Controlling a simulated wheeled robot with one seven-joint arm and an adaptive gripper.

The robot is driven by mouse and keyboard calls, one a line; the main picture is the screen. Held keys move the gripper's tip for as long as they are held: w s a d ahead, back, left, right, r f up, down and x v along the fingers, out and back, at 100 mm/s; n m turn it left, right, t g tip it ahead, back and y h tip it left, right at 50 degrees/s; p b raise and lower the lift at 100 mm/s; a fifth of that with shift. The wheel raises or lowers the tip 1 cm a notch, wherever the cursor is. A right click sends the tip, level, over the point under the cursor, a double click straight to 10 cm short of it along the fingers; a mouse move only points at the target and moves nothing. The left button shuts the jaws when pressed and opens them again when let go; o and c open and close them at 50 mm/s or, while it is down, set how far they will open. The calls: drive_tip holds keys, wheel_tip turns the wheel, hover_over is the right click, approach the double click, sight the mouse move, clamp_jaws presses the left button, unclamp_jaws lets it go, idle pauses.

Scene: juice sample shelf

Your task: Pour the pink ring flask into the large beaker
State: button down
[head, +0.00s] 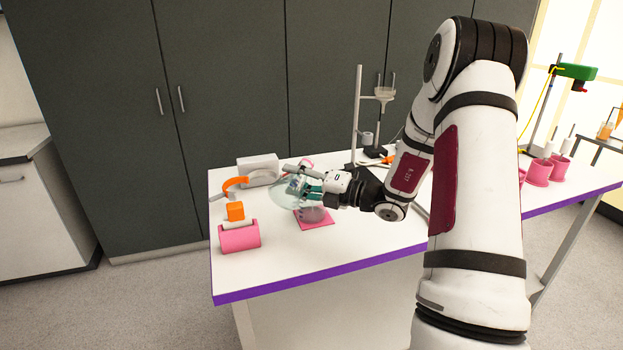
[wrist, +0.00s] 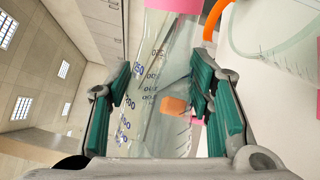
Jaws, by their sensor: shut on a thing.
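My gripper (head: 313,188) is shut on a clear glass flask. In the wrist view, the flask (wrist: 150,75) lies between the teal finger pads, with blue volume marks on its wall and a pink ring (wrist: 175,4) at the top edge. The flask looks tilted well over, above the table. A clear graduated vessel, likely this beaker, shows at the upper right of the wrist view (wrist: 275,30). I cannot make out liquid in either.
A pink block (head: 239,238) with an orange cube (head: 235,211) stands at the left. Behind are an orange curved item (head: 235,183) and a grey-white box (head: 258,168). A stand with a funnel (head: 385,92) rises at the back.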

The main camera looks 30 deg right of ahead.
drive_tip(key=shift+d+r+p, duration=0.1)
drive_tip(key=shift+r+p, duration=0.25)
drive_tip(key=shift+w+f+m+p, duration=0.15)
drive_tip(key=shift+m+p, duration=0.4)
drive_tip(key=shift+m, duration=0.35)
idle(1.9)
